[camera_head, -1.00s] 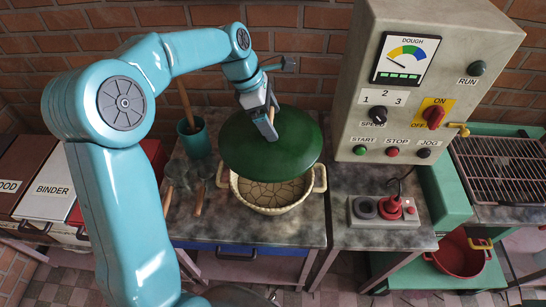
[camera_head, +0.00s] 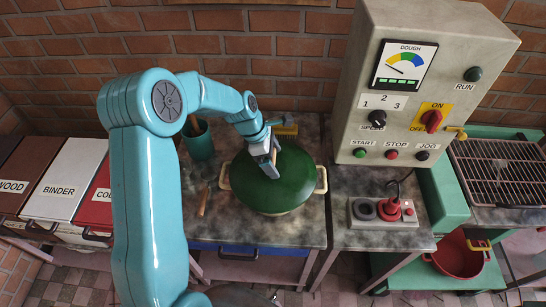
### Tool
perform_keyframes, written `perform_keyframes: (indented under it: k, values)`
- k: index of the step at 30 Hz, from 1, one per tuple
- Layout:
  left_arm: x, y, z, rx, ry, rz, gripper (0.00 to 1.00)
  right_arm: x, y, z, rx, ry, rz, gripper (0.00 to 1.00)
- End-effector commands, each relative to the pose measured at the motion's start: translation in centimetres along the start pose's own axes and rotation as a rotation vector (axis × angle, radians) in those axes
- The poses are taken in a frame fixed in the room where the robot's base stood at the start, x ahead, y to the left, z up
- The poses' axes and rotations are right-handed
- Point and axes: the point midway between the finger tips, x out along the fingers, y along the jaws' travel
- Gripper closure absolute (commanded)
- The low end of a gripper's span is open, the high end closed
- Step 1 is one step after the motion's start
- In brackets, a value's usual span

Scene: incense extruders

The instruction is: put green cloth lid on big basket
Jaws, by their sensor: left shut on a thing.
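The green lid (camera_head: 280,187) is a round dome that lies over the big basket (camera_head: 321,180). It covers the basket's opening, so the inside is hidden. The basket's cream handles stick out on the left and right, and a little of its rim shows below the lid. I cannot tell whether the lid is fully seated. My left gripper (camera_head: 272,168) is shut on the lid's top near its middle. My right gripper is not in view.
A teal pot (camera_head: 198,141) stands at the back left of the table, with a yellow-topped brush (camera_head: 286,130) behind the lid. A wooden-handled tool (camera_head: 204,201) lies left of the basket. The control panel (camera_head: 420,90) stands close on the right, above a red-button pendant (camera_head: 388,210).

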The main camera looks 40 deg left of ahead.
Motion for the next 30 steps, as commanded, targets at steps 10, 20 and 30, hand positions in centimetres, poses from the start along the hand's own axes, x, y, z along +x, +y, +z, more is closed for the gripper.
perform_keyframes:
  k: [10, 20, 30]
  values:
    - [0.3, 0.0, -0.1, 0.0, 0.0, 0.0, 0.0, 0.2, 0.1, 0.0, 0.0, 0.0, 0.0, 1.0]
    - [-2.3, 0.1, 0.0, 0.001, -0.001, 0.006, 0.0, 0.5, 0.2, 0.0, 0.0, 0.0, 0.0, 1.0]
    - [-9.8, 0.1, 0.0, 0.0, -0.001, 0.004, 0.0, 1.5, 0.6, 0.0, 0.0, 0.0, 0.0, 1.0]
